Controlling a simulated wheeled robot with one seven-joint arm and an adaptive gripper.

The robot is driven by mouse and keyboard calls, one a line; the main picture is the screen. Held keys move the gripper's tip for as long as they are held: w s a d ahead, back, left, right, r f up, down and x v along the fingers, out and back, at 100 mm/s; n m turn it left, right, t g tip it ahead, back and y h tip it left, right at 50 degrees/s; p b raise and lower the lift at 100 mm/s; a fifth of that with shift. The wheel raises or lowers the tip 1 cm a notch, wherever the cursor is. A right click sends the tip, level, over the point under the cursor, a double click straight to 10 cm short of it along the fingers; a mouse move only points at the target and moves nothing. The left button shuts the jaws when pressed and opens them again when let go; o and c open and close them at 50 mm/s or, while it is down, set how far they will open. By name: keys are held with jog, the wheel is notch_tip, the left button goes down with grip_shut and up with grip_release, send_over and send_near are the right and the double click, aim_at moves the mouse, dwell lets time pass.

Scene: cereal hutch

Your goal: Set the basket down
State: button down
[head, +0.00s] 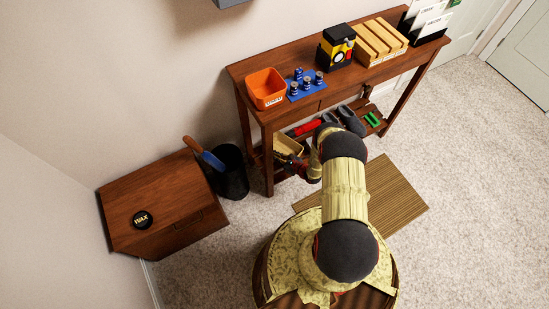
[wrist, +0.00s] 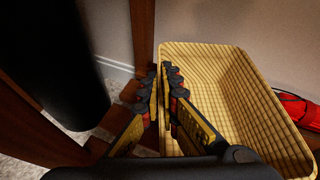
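The basket (wrist: 235,95) is tan, woven-looking and empty, and fills the right half of the wrist view. In the head view the basket (head: 287,146) shows at the left end of the table's lower shelf (head: 259,157), partly hidden by my arm. My gripper (wrist: 163,72) has its two fingers close together, one on each side of the basket's left wall, and appears shut on it. I cannot tell whether the basket's base touches the shelf.
A red item (wrist: 300,108) lies right of the basket. Grey shoes (head: 350,120) and a green item (head: 373,119) are farther along the shelf. A dark bin (head: 231,178) stands left of the table leg (wrist: 142,35). A wooden cabinet (head: 160,205) is farther left.

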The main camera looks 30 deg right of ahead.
jog(key=shift+f, duration=0.9)
jog(key=shift+r, duration=0.1)
jog(key=c, duration=2)
grip_release()
jog(key=shift+c, duration=0.2)
jog(key=p+v, duration=0.3)
jog(key=v, duration=0.9)
jog(key=shift+p, duration=0.35)
